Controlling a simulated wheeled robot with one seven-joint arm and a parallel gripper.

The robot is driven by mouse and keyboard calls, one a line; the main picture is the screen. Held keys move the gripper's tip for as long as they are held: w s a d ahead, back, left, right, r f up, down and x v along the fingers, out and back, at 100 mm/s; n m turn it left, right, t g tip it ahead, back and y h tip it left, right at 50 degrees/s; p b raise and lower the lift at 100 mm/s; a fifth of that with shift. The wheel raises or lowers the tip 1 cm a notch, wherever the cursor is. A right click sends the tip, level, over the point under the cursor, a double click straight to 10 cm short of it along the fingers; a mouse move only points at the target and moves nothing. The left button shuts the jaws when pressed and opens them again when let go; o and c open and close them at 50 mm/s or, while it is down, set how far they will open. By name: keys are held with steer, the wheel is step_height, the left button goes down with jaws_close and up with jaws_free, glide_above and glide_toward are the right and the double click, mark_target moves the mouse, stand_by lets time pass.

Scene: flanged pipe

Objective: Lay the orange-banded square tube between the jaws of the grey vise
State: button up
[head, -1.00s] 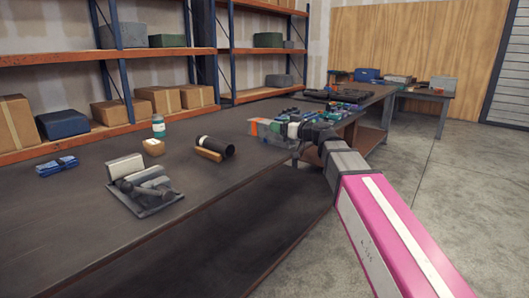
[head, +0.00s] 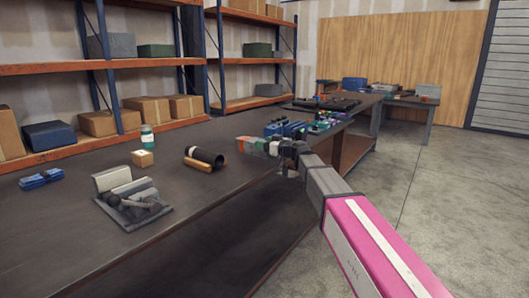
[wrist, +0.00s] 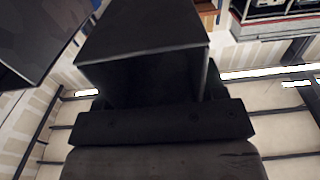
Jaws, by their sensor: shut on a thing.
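The grey vise (head: 121,178) stands on the near part of the dark workbench, left of centre in the head view. It shows a pale upright block, a gap and a dark screw with a handle. My gripper (head: 274,147) is shut on the orange-banded square tube (head: 251,145), which points left over the bench's front edge. The gripper is well to the right of the vise, apart from it. In the wrist view a dark, square-edged form (wrist: 145,35) fills the middle; I cannot tell which part of it is tube.
A black cylinder (head: 205,157) with a brown block beside it lies between the vise and my gripper. A small tan box (head: 143,158), a teal-labelled jar (head: 148,137) and a blue bundle (head: 41,178) stand farther back.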

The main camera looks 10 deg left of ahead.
steer(key=shift+f, duration=1.6)
steer(key=shift+f, duration=0.15)
steer(key=o, duration=1.4)
steer(key=shift+c, duration=0.2)
steer(key=v, duration=1.1)
steer(key=s+d+f+m+g+h, duration=0.2)
steer(key=s+d+f+m+h, duration=0.2)
steer(key=d+f, duration=0.8)
steer(key=s+d+f+m+g+h, duration=0.2)
steer(key=s+d+f+m+h, duration=0.3)
steer(key=d+f, duration=0.7)
steer(key=s+f+h, duration=0.2)
steer(key=s+f, duration=0.2)
steer(key=f, duration=0.1)
steer(key=shift+s+g+h, duration=0.25)
steer(key=shift+g+h, duration=0.05)
steer(key=shift+h, duration=0.1)
steer(key=shift+o, duration=0.4)
steer(key=s+d+f+m+g+h, duration=0.1)
steer(key=s+d+f+m+h, duration=0.1)
steer(key=d, duration=0.3)
steer(key=s+d+f+m+g+h, duration=0.1)
steer(key=s+d+f+m+h, duration=0.1)
steer(key=s+d, duration=0.3)
steer(key=shift+s+d+f+m+h, duration=0.3)
steer(key=shift+d+f+h, duration=0.1)
steer(key=shift+d+f, duration=0.4)
